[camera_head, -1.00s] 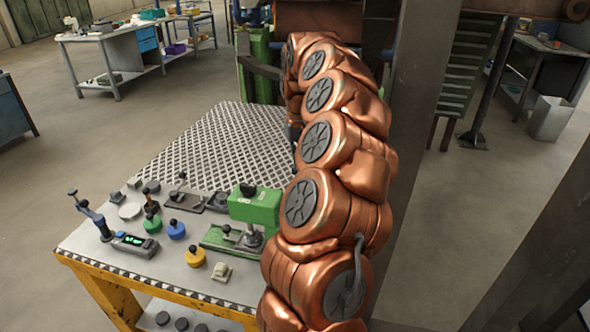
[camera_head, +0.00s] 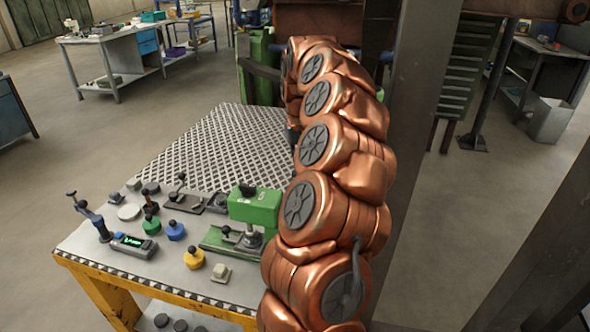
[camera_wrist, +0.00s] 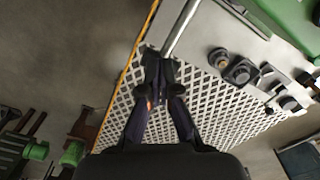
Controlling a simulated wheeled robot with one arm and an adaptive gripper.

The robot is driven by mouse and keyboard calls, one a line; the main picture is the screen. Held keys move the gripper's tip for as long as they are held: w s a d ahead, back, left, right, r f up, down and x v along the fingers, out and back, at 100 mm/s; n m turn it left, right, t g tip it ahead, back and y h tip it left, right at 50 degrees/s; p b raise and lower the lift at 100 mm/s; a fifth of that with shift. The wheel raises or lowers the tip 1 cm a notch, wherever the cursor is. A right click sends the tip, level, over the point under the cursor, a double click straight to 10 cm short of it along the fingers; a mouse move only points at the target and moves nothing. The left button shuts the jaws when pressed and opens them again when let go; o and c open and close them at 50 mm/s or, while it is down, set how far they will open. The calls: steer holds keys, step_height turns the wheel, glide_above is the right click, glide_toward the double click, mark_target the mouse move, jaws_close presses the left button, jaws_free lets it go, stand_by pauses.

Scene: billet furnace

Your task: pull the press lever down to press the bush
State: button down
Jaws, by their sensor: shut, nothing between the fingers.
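The green press (camera_head: 255,207) stands on the right part of the workbench, partly hidden by my arm in the head view. Its green body also shows at the top right of the wrist view (camera_wrist: 298,14). A bare metal rod (camera_wrist: 181,28), seemingly the press lever, slants down from the top of the wrist view to my fingertips. My gripper (camera_wrist: 160,57) is shut and empty at the rod's lower end. I cannot tell if it touches the rod. My gripper is hidden behind my arm in the head view. I cannot make out the bush.
The workbench (camera_head: 78,240) has a perforated plate (camera_head: 215,145) at its back. Blue (camera_head: 175,231) and yellow (camera_head: 194,259) knobbed pieces and a small device with a green display (camera_head: 133,245) lie left of the press. A dark post (camera_head: 415,110) stands close right of my arm.

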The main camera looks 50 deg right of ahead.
steer(key=shift+f+b, duration=1.3)
steer(key=shift+f, duration=0.25)
stand_by(1.4)
steer(key=shift+r, duration=0.1)
steer(key=shift+d+r+p, duration=0.1)
steer(key=shift+r+p, duration=2)
steer(key=shift+r, duration=2.7)
steer(key=shift+r, duration=0.1)
step_height(320, 180, up, 5)
steer(key=p, duration=0.2)
steer(key=shift+p, duration=0.35)
steer(key=shift+w, duration=0.1)
